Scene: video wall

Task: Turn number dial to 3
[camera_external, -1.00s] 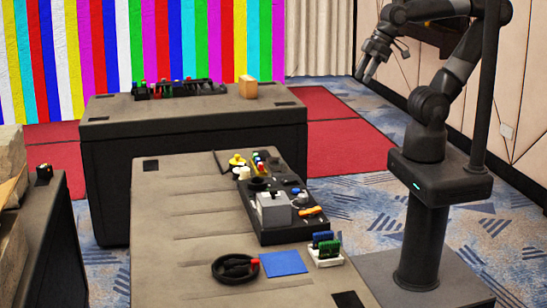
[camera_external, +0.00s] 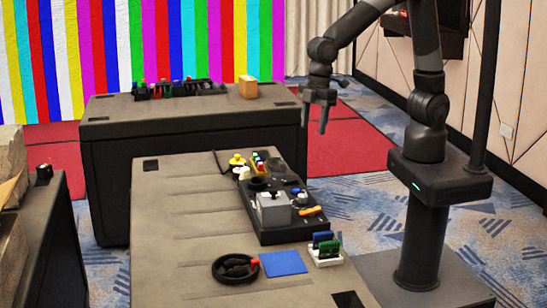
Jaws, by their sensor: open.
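A black control panel (camera_external: 268,234) lies on the near table, on the right side of its top. It carries a grey box (camera_external: 273,209), an orange handle (camera_external: 311,210), a blue-and-white round part (camera_external: 299,198) and several coloured parts at its far end. Which part is the number dial, and what it reads, is too small to tell. My gripper (camera_external: 315,127) is open and empty, pointing down. In the picture it is above and to the right of the panel, well clear of it.
On the near table are a black round tray (camera_external: 218,274), a blue square (camera_external: 283,263) and a white rack with green and blue pieces (camera_external: 326,257). A far table (camera_external: 190,104) holds a dark rack (camera_external: 180,90) and a tan block (camera_external: 248,87). The left of the near tabletop is clear.

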